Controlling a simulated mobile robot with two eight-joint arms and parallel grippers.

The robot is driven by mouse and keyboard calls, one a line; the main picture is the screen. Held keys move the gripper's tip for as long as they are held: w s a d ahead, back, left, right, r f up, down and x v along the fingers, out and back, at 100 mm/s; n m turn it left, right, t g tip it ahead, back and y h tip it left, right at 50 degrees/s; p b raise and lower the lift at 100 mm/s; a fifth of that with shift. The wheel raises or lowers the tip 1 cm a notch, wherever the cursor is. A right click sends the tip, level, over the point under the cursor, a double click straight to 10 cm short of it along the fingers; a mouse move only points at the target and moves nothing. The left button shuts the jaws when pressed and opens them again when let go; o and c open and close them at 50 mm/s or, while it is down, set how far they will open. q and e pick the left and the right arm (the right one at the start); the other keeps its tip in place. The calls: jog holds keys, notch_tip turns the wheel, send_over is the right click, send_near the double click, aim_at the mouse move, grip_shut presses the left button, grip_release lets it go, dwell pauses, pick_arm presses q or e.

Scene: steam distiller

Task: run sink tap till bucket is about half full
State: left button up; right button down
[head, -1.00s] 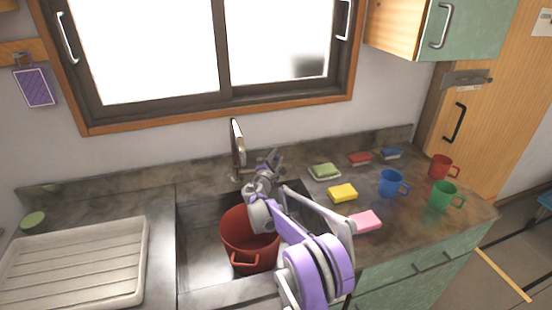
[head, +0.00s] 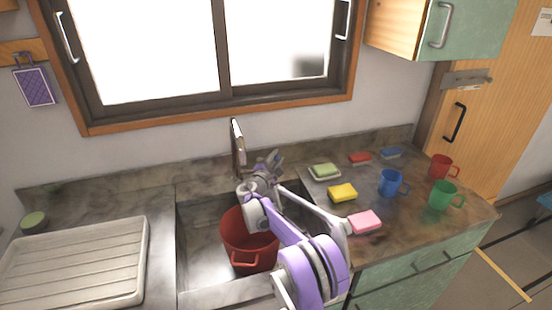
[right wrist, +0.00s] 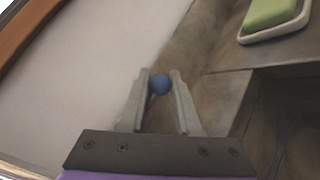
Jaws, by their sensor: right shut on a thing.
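The red bucket (head: 248,250) stands upright in the sink (head: 205,262), partly hidden by my right arm. The metal tap (head: 238,145) rises behind the sink, with its lower part near my right gripper. My right gripper (head: 272,163) is beside the tap, over the back of the sink. I cannot make out a water stream or the water level in the bucket. My left gripper is not in view.
A white drying tray (head: 75,262) lies left of the sink. Right of it are a yellow sponge (head: 342,193), a pink sponge (head: 365,222), a green sponge on a dish (head: 324,171), and blue (head: 390,184), green (head: 443,196) and red (head: 441,166) mugs. A window is behind.

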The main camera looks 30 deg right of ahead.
jog(key=m+g+h, duration=0.1)
jog(key=s+m+g+h, duration=0.1)
jog(key=g, duration=0.1)
jog(key=shift+a, duration=0.35)
jog(key=shift+s+a+m+g+h+p, duration=0.1)
jog(key=shift+s+m+g+h+p, duration=0.1)
jog(key=shift+m+g, duration=0.3)
jog(key=shift+s+a+m+g+h+p, duration=0.1)
jog(key=shift+m+g+h+p, duration=0.1)
jog(key=shift+m+g, duration=0.3)
jog(key=g, duration=0.1)
jog(key=m+g, duration=0.1)
jog(key=g+p, duration=0.1)
jog(key=shift+s+a+r+m+h, duration=0.1)
jog(key=shift+s+a+m+h, duration=0.25)
jog(key=shift+s+m+h, duration=0.05)
jog(key=shift+s+a+m+g+p, duration=0.15)
jog(key=shift+m+g+p, duration=0.2)
jog(key=shift+g, duration=0.25)
jog(key=shift+s+a+m+g+p, duration=0.15)
jog(key=shift+m+g+p, duration=0.15)
jog(key=shift+g, duration=0.3)
jog(key=c, duration=0.6)
grip_release()
jog(key=shift+d, duration=0.1)
